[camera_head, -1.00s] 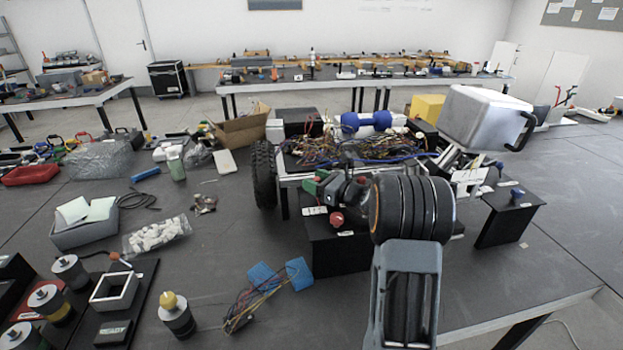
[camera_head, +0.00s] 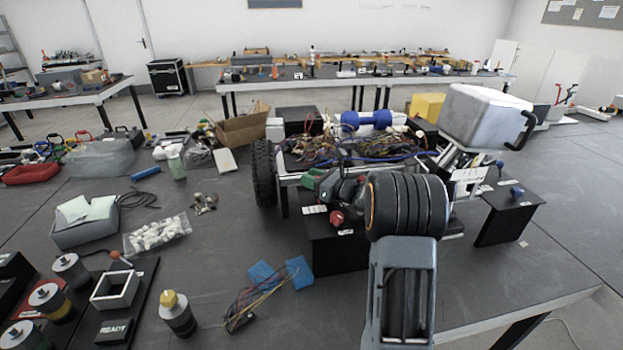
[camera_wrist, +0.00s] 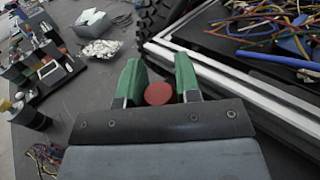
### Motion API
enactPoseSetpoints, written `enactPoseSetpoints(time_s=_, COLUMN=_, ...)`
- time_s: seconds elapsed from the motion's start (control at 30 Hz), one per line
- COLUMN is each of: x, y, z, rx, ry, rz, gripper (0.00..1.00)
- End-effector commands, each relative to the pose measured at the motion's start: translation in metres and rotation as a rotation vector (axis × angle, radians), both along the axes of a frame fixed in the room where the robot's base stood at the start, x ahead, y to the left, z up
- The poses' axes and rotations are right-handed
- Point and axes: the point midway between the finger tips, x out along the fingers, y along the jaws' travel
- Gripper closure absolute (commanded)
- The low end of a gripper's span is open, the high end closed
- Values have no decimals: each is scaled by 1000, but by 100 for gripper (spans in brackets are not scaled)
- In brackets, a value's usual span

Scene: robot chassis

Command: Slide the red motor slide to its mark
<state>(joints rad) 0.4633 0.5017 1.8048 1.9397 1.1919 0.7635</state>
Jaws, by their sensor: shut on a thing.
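In the wrist view a round red knob (camera_wrist: 158,94), which looks like the top of the red motor slide, sits between the green fingertips of my gripper (camera_wrist: 159,84). The fingers are closed on its sides. In the head view my gripper (camera_head: 316,182) points left over a black box (camera_head: 338,250) in front of the open chassis (camera_head: 292,180). A red knob (camera_head: 337,218) shows on that box, below the gripper; I cannot tell if it is the one held. My wrist hides part of the box, and the slide's mark cannot be made out.
A black tire (camera_head: 264,175) stands left of the gripper. Loose wires (camera_head: 330,150) fill the chassis behind it. A second black box with a blue knob (camera_head: 517,191) is to the right. Blue connectors with wires (camera_head: 262,274) lie in front. Bare table lies left of the black box.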

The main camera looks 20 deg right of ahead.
Motion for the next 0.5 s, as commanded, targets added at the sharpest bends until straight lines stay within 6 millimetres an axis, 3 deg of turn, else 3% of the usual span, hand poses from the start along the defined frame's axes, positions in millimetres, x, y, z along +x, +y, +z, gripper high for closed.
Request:
enactPoseSetpoints(time_s=0.13, x=0, y=0, z=0, rx=0, ry=0, rz=1, gripper=100)
enactPoseSetpoints(time_s=0.5, x=0, y=4, z=0, rx=-1, ry=-1, rz=2, gripper=100)
